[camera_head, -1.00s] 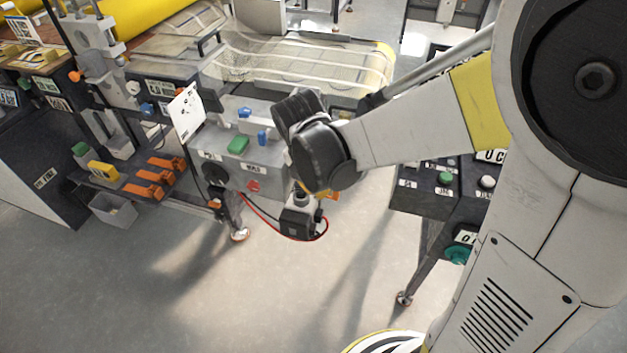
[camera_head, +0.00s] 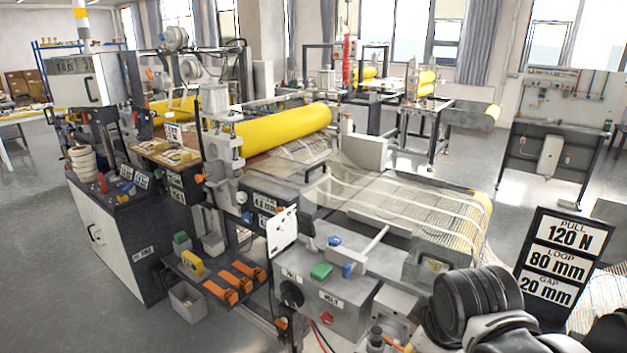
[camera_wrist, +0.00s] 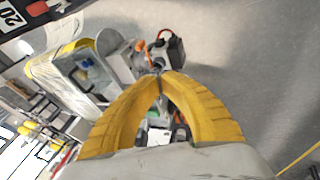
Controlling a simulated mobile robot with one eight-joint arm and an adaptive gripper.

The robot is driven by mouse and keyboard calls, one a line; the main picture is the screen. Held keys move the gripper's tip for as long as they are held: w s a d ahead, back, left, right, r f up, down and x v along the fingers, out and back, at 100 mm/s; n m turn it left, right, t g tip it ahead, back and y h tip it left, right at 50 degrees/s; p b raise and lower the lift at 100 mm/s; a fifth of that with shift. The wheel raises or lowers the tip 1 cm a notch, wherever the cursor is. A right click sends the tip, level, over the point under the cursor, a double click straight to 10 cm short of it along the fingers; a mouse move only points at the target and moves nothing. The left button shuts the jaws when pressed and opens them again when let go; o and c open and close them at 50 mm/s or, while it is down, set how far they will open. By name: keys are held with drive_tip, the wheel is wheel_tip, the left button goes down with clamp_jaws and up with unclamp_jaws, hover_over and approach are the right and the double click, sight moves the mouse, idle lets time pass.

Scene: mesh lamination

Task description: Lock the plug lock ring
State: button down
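My gripper (camera_wrist: 157,75) shows in the wrist view as two yellow fingers that arch together and meet at their tips. A small grey plug part lies just beyond the tips, beside a black box (camera_wrist: 176,48) with a red cable (camera_wrist: 165,33). I cannot tell whether the tips touch the plug or pinch its ring. The lock ring cannot be made out separately. In the head view, a dark and grey plug part (camera_head: 375,338) shows at the bottom edge beside my arm. My gripper is out of that view.
The mesh conveyor (camera_head: 410,205) lies behind. A black sign (camera_head: 556,262) reads PULL 120 N, LOOP 80 mm, GAP 20 mm.

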drive_tip(key=s+m, duration=0.1)
drive_tip(key=m, duration=0.1)
drive_tip(key=s+r+m+t, duration=0.1)
drive_tip(key=m, duration=0.2)
drive_tip(key=s+m, duration=0.1)
drive_tip(key=m, duration=0.2)
drive_tip(key=shift+s+d+r+t+y, duration=0.15)
drive_tip(key=shift+s+r+t+y, duration=0.15)
drive_tip(key=shift+s+r, duration=0.1)
drive_tip(key=c, duration=1.4)
unclamp_jaws()
drive_tip(key=shift+s+r+m, duration=0.1)
drive_tip(key=shift+m, duration=0.7)
drive_tip(key=w+d+f+n+g+y, duration=0.35)
drive_tip(key=w+d+f+n, duration=0.55)
drive_tip(key=w+f, duration=0.4)
drive_tip(key=b+x, duration=0.1)
drive_tip(key=x, duration=0.2)
drive_tip(key=b+x, duration=0.1)
drive_tip(key=x, duration=0.2)
drive_tip(key=w+b+x, duration=0.1)
drive_tip(key=b+x, duration=0.1)
drive_tip(key=x, duration=0.1)
drive_tip(key=shift+d, duration=0.1)
